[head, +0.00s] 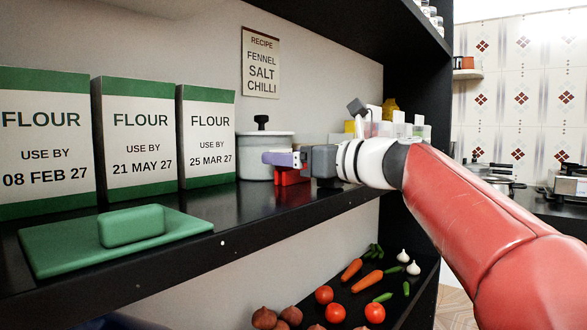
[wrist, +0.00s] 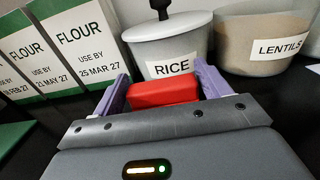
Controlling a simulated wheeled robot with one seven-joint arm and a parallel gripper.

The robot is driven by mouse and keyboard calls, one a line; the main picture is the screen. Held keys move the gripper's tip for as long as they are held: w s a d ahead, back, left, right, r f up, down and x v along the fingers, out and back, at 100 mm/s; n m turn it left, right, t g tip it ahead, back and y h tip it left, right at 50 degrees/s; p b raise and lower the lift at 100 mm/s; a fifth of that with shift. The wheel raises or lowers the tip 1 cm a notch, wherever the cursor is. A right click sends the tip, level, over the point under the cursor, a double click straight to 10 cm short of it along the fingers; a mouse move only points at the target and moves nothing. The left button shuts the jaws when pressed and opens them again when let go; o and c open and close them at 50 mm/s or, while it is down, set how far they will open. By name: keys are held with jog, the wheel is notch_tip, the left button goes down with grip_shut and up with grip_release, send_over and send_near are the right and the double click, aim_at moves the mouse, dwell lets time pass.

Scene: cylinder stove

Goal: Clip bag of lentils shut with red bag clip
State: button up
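The red bag clip (wrist: 163,93) is a red block standing on the dark shelf in front of the rice pot. It also shows in the head view (head: 291,177), just below my gripper's fingers. My gripper (head: 283,159) points left, low over the shelf. In the wrist view its two purple fingers (wrist: 163,84) stand wide apart, one on each side of the clip. I cannot tell whether either finger touches it. In the head view my gripper and arm largely hide that area.
A white lidded pot labelled RICE (wrist: 165,43) stands just behind the clip. Several flour packets (head: 207,137) line the left of the shelf (head: 230,215). Small jars (head: 400,128) stand behind my wrist. Vegetables lie on the lower shelf.

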jog(key=c, duration=0.5)
jog(key=shift+r+p, duration=4.4)
jog(key=shift+r, duration=5.6)
